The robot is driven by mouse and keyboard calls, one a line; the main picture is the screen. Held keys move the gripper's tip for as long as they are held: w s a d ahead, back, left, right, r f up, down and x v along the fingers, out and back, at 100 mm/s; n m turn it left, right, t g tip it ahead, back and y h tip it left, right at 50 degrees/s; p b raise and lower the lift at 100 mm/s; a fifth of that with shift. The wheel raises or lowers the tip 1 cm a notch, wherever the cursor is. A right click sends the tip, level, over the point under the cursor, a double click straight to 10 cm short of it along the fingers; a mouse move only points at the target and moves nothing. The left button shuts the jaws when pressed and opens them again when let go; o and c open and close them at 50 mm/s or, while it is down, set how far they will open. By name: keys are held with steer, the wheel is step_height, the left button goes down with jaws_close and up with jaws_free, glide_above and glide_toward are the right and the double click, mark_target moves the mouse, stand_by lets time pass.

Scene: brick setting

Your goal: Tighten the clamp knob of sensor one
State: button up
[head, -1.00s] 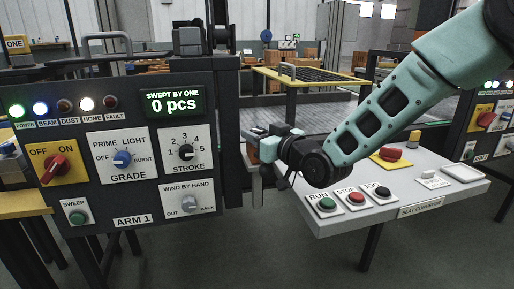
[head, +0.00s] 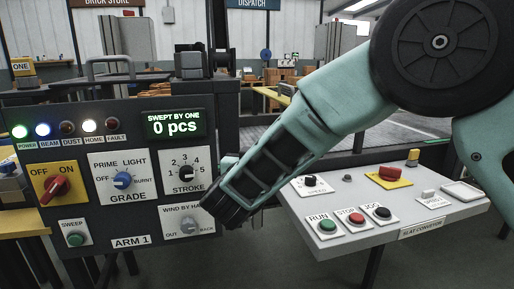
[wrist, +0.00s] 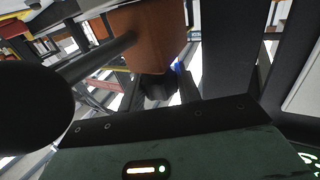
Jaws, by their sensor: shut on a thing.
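In the wrist view my gripper (wrist: 162,92) is shut on a small dark knob (wrist: 155,87), just below an orange-brown block (wrist: 150,35). The fingers and the knob are both dark, so their edges are hard to separate. A small blue glow (wrist: 178,67) shows beside the knob. I cannot read any label that names the sensor here. A yellow sign reading ONE (head: 23,67) stands at the far left.
A thick dark round bar (wrist: 35,105) is close on the left in the wrist view, and a dark upright (wrist: 228,50) is on the right. In the head view the slat conveyor desk (head: 400,215) with its buttons lies to the right, under my arm.

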steer(key=shift+r+m+g+h+p, duration=0.1)
steer(key=shift+m+g+h+p, duration=0.7)
steer(key=shift+h, duration=0.9)
steer(key=shift+m, duration=0.5)
steer(key=o, duration=1)
steer(key=shift+w, duration=0.1)
steer(key=shift+c, duration=0.2)
steer(key=v, duration=1.7)
steer(key=shift+a+f, duration=0.25)
steer(key=shift+f, duration=0.1)
